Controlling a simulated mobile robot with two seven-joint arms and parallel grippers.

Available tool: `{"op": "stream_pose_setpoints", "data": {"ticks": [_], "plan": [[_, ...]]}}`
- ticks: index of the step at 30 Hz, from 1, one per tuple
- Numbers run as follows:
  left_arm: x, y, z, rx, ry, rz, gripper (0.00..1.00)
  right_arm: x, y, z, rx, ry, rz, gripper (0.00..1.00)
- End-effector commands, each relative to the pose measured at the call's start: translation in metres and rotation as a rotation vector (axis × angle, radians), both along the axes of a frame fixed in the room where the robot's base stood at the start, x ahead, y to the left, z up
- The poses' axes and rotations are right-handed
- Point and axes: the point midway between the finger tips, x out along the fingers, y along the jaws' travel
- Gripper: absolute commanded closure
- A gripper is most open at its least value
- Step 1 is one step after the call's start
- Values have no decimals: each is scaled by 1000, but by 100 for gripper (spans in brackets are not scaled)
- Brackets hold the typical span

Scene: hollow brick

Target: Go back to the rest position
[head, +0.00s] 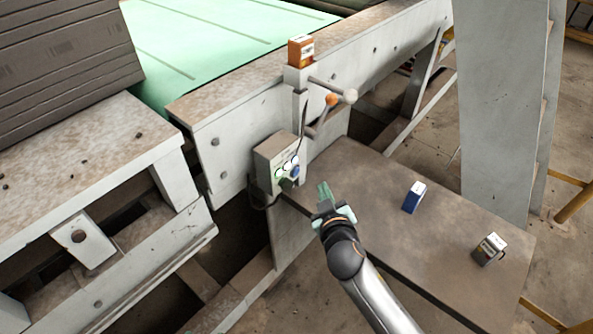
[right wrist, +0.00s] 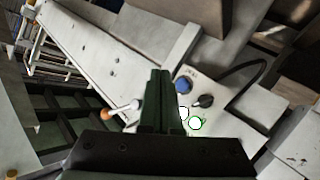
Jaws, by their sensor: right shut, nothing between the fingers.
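My right gripper (head: 325,192) is in the middle of the head view, with its fingers close together and nothing between them. It is above the left edge of the brown table and just right of a grey control box (head: 270,163). In the right wrist view the shut fingers (right wrist: 158,85) point at the control box (right wrist: 225,110), with its blue knob (right wrist: 183,85), black knob (right wrist: 204,101) and a green-ringed button (right wrist: 195,123). I cannot tell whether the fingers touch the box. My left gripper is not in view.
The brown table (head: 375,180) holds a blue box (head: 414,197) and a grey-white box (head: 489,249). An orange box (head: 300,51) sits on a post by the green conveyor belt (head: 200,40). A grey column (head: 500,110) stands right.

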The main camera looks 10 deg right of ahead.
Motion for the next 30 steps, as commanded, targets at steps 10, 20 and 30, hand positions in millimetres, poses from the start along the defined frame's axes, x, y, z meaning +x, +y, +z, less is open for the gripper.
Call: {"op": "stream_pose_setpoints", "data": {"ticks": [10, 20, 30], "plan": [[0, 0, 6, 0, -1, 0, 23, -15, 0, -15, 26, 47, 13, 100], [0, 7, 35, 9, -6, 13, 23, -161, -2, -99, 300, 361, 74, 100], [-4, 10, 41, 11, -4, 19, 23, -234, -7, -115, 442, 464, 56, 100]]}}
